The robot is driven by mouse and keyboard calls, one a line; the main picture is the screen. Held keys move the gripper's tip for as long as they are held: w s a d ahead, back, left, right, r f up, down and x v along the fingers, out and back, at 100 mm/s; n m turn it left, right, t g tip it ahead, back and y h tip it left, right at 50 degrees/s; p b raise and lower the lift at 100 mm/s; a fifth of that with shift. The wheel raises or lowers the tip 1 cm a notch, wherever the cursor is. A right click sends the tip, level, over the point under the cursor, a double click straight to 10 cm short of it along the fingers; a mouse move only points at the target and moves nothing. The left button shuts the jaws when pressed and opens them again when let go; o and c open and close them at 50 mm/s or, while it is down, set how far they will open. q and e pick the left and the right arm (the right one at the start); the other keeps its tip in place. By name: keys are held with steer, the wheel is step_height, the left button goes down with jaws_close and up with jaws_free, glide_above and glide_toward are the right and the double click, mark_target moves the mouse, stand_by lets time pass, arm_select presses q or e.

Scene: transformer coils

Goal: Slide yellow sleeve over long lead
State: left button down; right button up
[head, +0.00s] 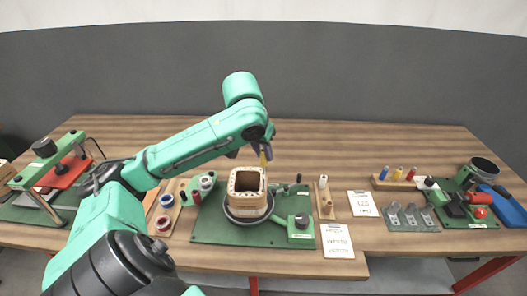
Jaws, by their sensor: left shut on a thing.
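My left gripper (263,148) hangs above and just behind the right rear of the coil (247,190). It is shut on a thin yellow sleeve (263,160), which points down and looks roughly upright. The coil is a tan, square, open-topped frame seated in a dark round holder on a green board (210,230). The long lead is too small to make out; it may be hidden by the sleeve or the gripper. I cannot tell whether the sleeve is around a lead or beside it. My right gripper is not in view.
A wooden rack (395,185) with blue, yellow and red pieces stands at the right, by a grey tray (410,220) and a green fixture (465,205). Spools (163,222) lie left of the board. White cards (337,240) lie to its right. The table behind the coil is clear.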

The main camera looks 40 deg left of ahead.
arm_select(q)
steer(key=shift+f+b, duration=0.3)
steer(key=shift+f, duration=0.3)
steer(key=shift+f, duration=0.15)
steer(key=shift+f, duration=0.45)
steer(key=shift+c, duration=1.2)
jaws_free()
step_height(320, 180, up, 8)
steer(key=p, duration=0.8)
steer(key=shift+r+p, duration=0.1)
steer(key=shift+p, duration=0.3)
